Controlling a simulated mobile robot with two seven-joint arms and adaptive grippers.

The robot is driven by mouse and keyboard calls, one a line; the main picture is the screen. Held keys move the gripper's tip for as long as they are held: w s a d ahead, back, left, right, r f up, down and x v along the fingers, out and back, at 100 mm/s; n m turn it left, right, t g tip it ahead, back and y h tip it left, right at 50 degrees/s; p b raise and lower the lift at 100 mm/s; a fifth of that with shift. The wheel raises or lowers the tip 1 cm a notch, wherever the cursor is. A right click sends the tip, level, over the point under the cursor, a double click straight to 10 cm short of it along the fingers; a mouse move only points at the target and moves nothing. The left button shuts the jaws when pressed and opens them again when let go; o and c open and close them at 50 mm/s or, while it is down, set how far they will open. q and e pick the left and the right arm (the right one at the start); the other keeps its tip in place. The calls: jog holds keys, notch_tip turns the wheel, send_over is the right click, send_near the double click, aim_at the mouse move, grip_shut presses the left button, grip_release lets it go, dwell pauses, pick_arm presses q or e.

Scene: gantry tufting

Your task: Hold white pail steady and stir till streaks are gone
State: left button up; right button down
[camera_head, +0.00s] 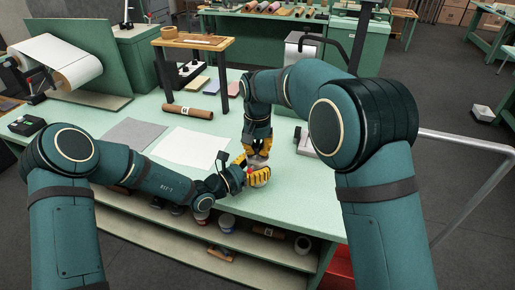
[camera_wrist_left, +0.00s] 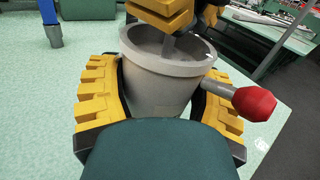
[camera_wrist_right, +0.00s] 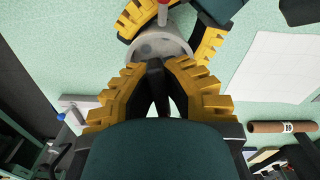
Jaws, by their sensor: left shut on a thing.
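The pail (camera_wrist_left: 160,92) looks pale grey-white and stands upright in the left wrist view, with a red-knobbed side handle (camera_wrist_left: 253,103). My left gripper (camera_head: 257,177) is shut around its sides, near the bench's front edge. My right gripper (camera_head: 257,141) is directly above the pail, fingers pointing down. It is closed on a dark grey stirring stick (camera_wrist_left: 170,47), whose lower part goes into the pail. The right wrist view shows the pail's rim (camera_wrist_right: 182,30) beyond the fingers. The contents look grey; I cannot tell if streaks are there.
The pale green bench (camera_head: 200,105) carries a white sheet (camera_head: 190,148), a grey sheet (camera_head: 136,132) and a brown roll (camera_head: 188,112) left of the pail. A small wooden-topped stand (camera_head: 194,42) is behind. Shelves under the bench hold several containers.

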aim_at(257, 143)
jog(key=m, duration=0.5)
jog(key=shift+r, duration=0.2)
dwell(0.3)
jog(key=c, duration=1)
grip_release()
jog(key=shift+f, duration=0.1)
notch_tip(257, 143, up, 12)
jog(key=shift+r, duration=0.1)
